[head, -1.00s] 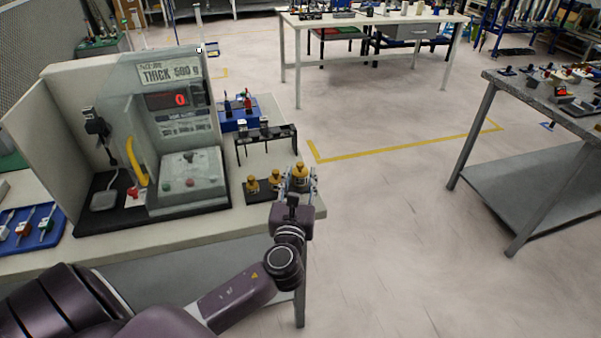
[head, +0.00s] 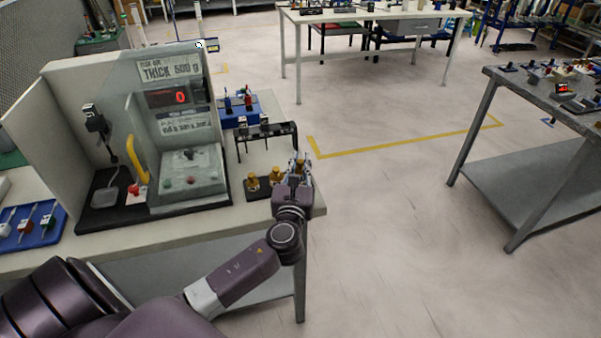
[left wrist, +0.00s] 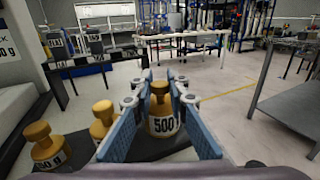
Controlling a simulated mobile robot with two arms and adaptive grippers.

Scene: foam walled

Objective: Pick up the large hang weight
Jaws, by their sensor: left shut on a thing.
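The large hang weight (left wrist: 163,112) is brass-coloured, with a knob on top and a label reading 500. It stands upright between the two blue fingers of my left gripper (left wrist: 161,118) in the left wrist view. In the head view my left gripper (head: 297,168) is at the right end of the black weight tray (head: 258,194) and mostly hides the large weight. The gripper is shut on it. Two smaller brass weights stand to its left, a small one (left wrist: 44,146) and a middle one (left wrist: 102,120). My right gripper is not in view.
A walled test station (head: 183,125) with a red display stands on the bench left of the weights. A black rack (head: 266,140) is behind them. A blue tray (head: 35,228) lies at far left. Right of the bench the floor is open, up to a grey table (head: 530,100).

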